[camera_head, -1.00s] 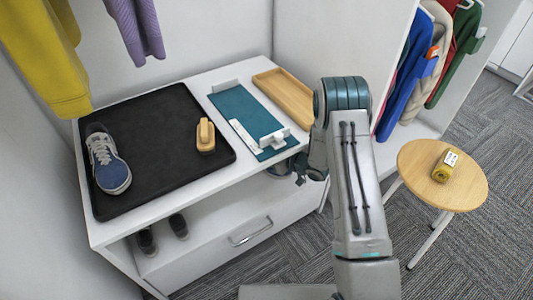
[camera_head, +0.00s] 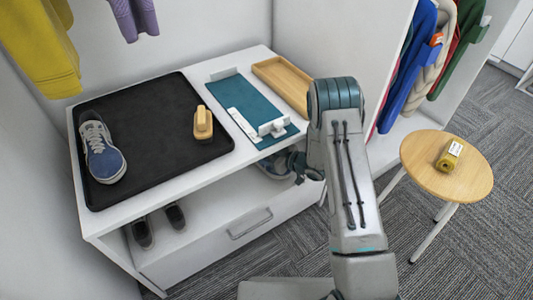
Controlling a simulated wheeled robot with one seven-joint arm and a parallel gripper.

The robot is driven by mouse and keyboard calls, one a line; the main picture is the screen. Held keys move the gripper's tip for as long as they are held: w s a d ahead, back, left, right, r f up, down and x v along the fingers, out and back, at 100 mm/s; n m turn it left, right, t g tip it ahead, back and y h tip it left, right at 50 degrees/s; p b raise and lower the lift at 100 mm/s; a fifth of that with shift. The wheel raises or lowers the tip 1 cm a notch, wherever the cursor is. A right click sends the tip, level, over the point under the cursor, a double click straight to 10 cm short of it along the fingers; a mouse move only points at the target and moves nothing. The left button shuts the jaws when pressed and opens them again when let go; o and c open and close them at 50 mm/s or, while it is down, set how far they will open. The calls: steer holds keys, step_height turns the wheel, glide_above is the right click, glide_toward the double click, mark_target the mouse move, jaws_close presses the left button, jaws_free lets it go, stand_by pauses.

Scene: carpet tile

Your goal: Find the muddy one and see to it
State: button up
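A blue shoe with a pale sole and laces (camera_head: 103,160) lies on the black tray (camera_head: 160,157) on top of the white bench. A tan brush-like block (camera_head: 203,123) stands at the tray's right side. A pair of dark shoes (camera_head: 142,232) sits on the shelf below. Another shoe, bluish with a pale sole (camera_head: 270,171), is partly hidden under the bench top at the shelf's right end. My gripper (camera_head: 296,168) is beside this shoe, largely hidden by my arm; its fingers are too unclear to read. I cannot make out mud on any shoe.
A teal board with white fittings (camera_head: 252,108) and a wooden tray (camera_head: 284,84) lie on the bench top. A round stool (camera_head: 470,187) at the right holds a yellow item with a label (camera_head: 449,155). Clothes hang at both sides.

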steer(key=shift+f+b, duration=0.3)
steer(key=shift+f, duration=0.15)
steer(key=o, duration=1.3)
